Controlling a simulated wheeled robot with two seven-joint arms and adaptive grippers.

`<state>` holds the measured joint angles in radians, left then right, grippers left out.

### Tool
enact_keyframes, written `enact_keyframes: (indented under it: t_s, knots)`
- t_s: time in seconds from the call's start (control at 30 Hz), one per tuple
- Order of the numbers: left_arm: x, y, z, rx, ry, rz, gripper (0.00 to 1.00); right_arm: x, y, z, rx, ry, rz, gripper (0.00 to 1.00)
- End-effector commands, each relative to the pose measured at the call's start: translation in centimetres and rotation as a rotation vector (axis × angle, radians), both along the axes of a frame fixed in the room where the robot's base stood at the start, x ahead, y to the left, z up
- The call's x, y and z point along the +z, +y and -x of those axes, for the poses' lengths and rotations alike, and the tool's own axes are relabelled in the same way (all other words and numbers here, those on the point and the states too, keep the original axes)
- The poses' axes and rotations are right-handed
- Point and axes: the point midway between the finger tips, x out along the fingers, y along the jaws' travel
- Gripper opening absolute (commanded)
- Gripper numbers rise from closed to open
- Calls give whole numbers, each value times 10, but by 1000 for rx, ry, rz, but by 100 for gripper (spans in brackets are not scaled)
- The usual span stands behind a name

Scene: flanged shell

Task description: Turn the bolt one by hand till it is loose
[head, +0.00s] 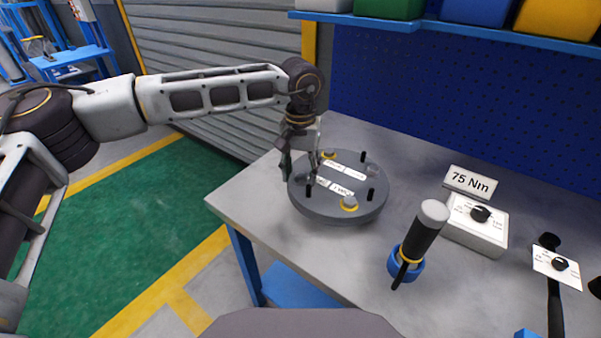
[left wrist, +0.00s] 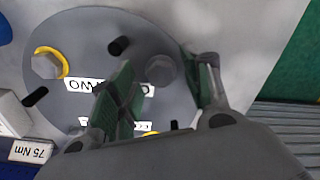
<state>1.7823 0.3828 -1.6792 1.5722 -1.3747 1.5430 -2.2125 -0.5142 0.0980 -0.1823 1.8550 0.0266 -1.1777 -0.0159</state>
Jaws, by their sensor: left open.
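The grey round flanged shell (head: 335,214) lies flat on the bench, with upright black pins and hex bolts around its top. One bolt (head: 349,204) with a yellow ring sits at the front; it also shows in the left wrist view (left wrist: 46,64). Another yellow-ringed bolt (head: 328,155) is at the back. My left gripper (head: 298,172) is over the shell's left side, pointing down and open. In the left wrist view its fingers (left wrist: 165,88) stand either side of a grey bolt head (left wrist: 161,70) without a visible ring. Contact cannot be told. The word TWO shows on a label; no ONE is readable.
Right of the shell stand a black-handled tool in a blue holder (head: 417,238), a white dial box (head: 476,226) and a 75 Nm sign (head: 470,182). A blue pegboard (head: 440,95) rises behind. Bare bench (head: 262,200) is left of the shell.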

Motion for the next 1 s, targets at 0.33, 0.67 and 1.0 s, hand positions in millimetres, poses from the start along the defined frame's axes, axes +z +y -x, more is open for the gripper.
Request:
enact_keyframes:
  t_s: [0.33, 0.67, 1.0]
  knots:
    - [-6, 0, 0, 0, 0, 0, 48, 4, 1, 1, 0, 1, -3, 42]
    - [-6, 0, 0, 0, 0, 0, 17, 4, 1, -3, 0, -5, -3, 42]
    - [-6, 0, 0, 8, 0, 0, 3, 1, 1, -1, 0, 1, -1, 42]
